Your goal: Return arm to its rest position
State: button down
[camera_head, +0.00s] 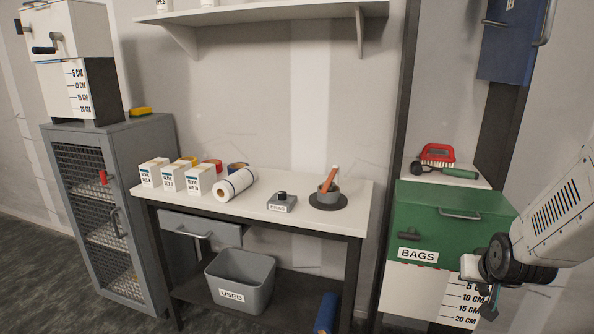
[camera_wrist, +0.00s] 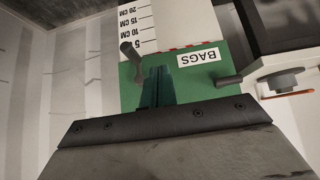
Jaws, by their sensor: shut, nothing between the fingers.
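My arm reaches in from the right edge in the head view. My gripper (camera_head: 488,303) hangs at its end, in front of the white ruler-marked panel under the green BAGS box (camera_head: 452,226). In the wrist view my gripper (camera_wrist: 157,75) is shut with nothing in it, its fingers together in front of the green BAGS box (camera_wrist: 190,90). I cannot tell how far it is from the box.
A mesh cabinet (camera_head: 110,210) is at left. A blue cabinet (camera_head: 510,40) hangs upper right.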

jog(key=s+a+r+n+g+y, duration=0.1)
jog(key=s+a+r+g, duration=0.1)
jog(key=s+a+r, duration=0.3)
jog(key=s+a+r+n+g+y, duration=0.1)
jog(key=s+a+r, duration=0.3)
jog(key=s, duration=0.6)
jog(key=s+a+r+n+g, duration=0.2)
jog(key=s+a+r+g, duration=0.1)
jog(key=s+a+r, duration=0.2)
jog(key=s+a, duration=0.2)
jog(key=s, duration=0.1)
jog(key=shift+s+a+r+y, duration=0.3)
jog(key=shift+y, duration=0.1)
